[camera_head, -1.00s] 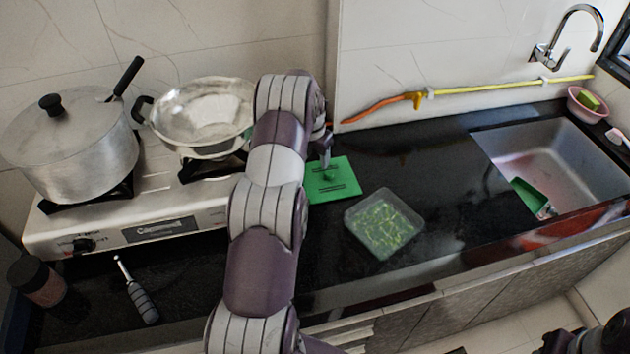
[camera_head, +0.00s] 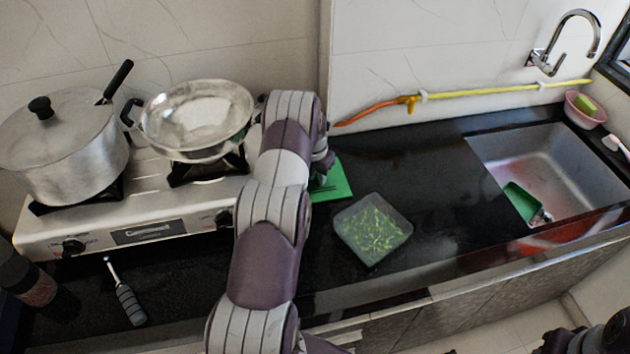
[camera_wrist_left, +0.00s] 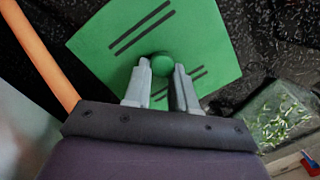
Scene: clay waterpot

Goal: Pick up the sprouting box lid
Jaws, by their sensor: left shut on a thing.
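The sprouting box lid (camera_head: 338,186) is a flat green square with dark slots, on the black counter behind the box in the head view. It also shows in the left wrist view (camera_wrist_left: 212,50), with a small round green knob (camera_wrist_left: 161,65) at its middle. My left gripper (camera_wrist_left: 161,78) is shut on this knob, with one finger on each side. In the head view my left gripper (camera_head: 322,172) is over the lid, and my arm hides the lid's left part. I cannot tell whether the lid touches the counter. The clear sprouting box (camera_head: 373,229) holds green sprouts.
A stove (camera_head: 150,215) with a lidded pot (camera_head: 62,150) and a wok (camera_head: 197,118) is at left. A sink (camera_head: 560,165) is at right. An orange-yellow hose (camera_head: 470,94) runs along the wall. Counter between box and sink is clear.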

